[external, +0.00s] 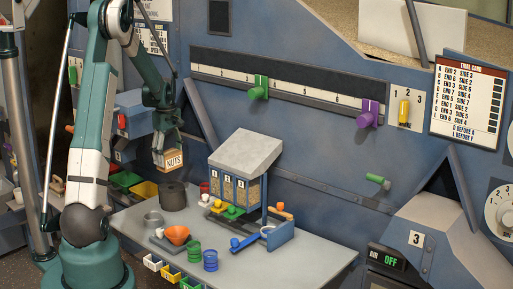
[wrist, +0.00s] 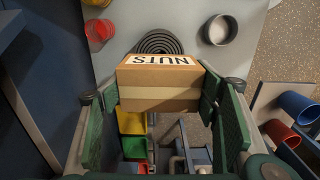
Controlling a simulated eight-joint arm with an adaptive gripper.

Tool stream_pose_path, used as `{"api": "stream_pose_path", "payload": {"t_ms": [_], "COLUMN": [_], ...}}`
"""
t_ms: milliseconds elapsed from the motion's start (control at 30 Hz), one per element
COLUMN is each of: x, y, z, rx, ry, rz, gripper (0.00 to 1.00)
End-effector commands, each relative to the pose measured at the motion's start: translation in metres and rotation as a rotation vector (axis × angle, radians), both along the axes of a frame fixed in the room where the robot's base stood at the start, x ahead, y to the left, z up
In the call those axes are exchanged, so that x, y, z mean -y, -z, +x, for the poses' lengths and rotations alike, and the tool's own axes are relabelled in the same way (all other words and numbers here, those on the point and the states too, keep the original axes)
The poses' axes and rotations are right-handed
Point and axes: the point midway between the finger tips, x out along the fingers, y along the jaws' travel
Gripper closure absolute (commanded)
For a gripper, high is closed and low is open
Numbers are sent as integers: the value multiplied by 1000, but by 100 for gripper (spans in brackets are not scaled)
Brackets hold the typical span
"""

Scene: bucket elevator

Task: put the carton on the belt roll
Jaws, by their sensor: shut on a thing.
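My gripper (external: 166,146) is shut on a small brown carton (external: 168,162) labelled NUTS and holds it upright in the air. In the wrist view the carton (wrist: 158,92) sits between the two green finger pads, label edge toward the top of the picture. The belt roll (external: 173,198) is a dark, wound cylinder standing on the grey table. The carton is above it, with a visible gap between them in the external view. In the wrist view the belt roll (wrist: 160,40) shows as dark concentric rings beyond the carton, which hides part of it.
A numbered hopper (external: 245,160) stands to the right. Yellow and green bins (external: 143,190) lie left of the roll. The table's right part is bare.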

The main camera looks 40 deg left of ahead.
Motion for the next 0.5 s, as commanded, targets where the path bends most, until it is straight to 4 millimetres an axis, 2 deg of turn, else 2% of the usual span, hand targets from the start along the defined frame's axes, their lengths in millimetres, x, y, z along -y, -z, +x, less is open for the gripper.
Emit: {"api": "stream_pose_path", "payload": {"t_ms": [300,500], "x": [0,0], "y": [40,52], "z": [1,0], "rx": [0,0], "ry": [0,0], "rz": [0,0], "gripper": [63,63]}}
